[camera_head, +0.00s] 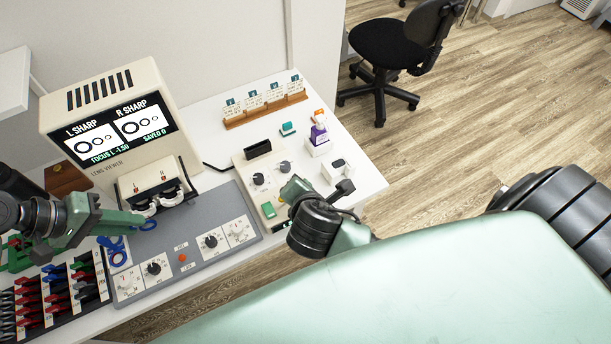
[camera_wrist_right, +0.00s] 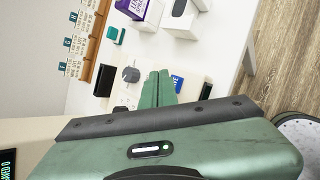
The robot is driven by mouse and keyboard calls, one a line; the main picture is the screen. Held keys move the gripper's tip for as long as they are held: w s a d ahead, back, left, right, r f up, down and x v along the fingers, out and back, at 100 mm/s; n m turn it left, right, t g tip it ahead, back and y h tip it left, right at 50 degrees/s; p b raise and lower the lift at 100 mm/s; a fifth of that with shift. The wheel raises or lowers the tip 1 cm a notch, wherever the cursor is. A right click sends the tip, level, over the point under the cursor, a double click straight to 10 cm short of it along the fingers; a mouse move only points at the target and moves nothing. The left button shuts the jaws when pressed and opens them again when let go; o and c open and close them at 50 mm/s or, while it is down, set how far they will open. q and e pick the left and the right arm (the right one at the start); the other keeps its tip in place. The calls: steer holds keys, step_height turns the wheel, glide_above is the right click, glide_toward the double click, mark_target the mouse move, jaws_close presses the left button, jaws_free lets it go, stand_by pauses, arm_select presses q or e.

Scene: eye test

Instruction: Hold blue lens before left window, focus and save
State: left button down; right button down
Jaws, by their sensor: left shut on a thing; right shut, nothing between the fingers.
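The lens viewer (camera_head: 112,110) stands at the left with two windows in its front. Its screen reads "L SHARP", "R SHARP", "FOCUS L -1.50" and "SAVED 0". My left gripper (camera_head: 138,217) is shut on a blue lens (camera_head: 148,225), just in front of the left window; the fingers hide part of it. In the right wrist view the closed fingers (camera_wrist_right: 157,74) are beside a knob (camera_wrist_right: 130,74); contact cannot be told.
A grey panel (camera_head: 208,264) with dials lies in front of the viewer. A rack (camera_head: 62,290) of coloured lenses is at the lower left.

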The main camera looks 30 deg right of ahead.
steer(key=shift+f, duration=0.1)
stand_by(0.4)
steer(key=shift+f, duration=0.3)
steer(key=shift+f, duration=0.4)
stand_by(0.5)
stand_by(0.4)
steer(key=shift+r, duration=0.8)
steer(key=shift+r, duration=0.1)
steer(key=shift+r, duration=2.45)
steer(key=shift+f, duration=0.15)
